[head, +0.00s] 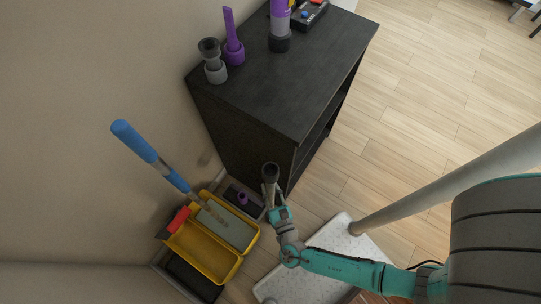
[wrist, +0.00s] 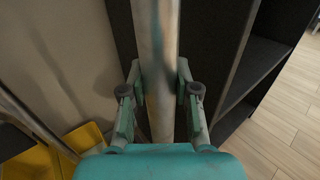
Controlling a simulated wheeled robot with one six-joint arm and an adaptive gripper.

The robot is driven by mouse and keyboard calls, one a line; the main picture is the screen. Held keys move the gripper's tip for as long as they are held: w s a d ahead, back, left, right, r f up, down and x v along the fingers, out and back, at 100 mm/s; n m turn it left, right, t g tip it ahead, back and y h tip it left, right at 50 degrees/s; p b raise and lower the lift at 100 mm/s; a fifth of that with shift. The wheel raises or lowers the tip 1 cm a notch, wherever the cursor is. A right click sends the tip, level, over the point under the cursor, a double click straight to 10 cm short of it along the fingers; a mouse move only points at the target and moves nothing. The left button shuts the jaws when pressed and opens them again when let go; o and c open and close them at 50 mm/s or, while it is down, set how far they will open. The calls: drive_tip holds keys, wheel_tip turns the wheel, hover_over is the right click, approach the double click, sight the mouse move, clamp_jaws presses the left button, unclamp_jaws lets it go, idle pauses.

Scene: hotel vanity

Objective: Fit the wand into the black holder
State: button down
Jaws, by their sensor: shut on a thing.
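My gripper (head: 272,200) is shut on the wand (head: 270,173), a tube with a dark, open upper end, beside the near end of the black cabinet. In the wrist view the wand (wrist: 155,50) is a pale grey tube running upright between the two fingers (wrist: 158,98). Its lower end is hidden. A dark, low base with a pale rim (head: 258,209) and a small purple peg (head: 242,198) lies on the floor just left of my gripper. I cannot tell for sure whether this is the black holder. The wand looks apart from the peg.
The black cabinet (head: 290,105) carries grey and purple nozzles (head: 234,50) and a purple-grey piece in a dark base (head: 279,42). A yellow bucket (head: 205,250) with a blue-handled mop (head: 140,145) stands left. A white perforated platform (head: 320,275) is below. Open floor lies right.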

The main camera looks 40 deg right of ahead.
hover_over(272, 204)
drive_tip(key=w, duration=0.1)
drive_tip(key=f, duration=0.9)
drive_tip(key=shift+w+d+f, duration=0.2)
drive_tip(key=shift+f, duration=3.6)
drive_tip(key=c, duration=0.8)
unclamp_jaws()
drive_tip(key=shift+o, duration=0.2)
drive_tip(key=shift+r, duration=0.1)
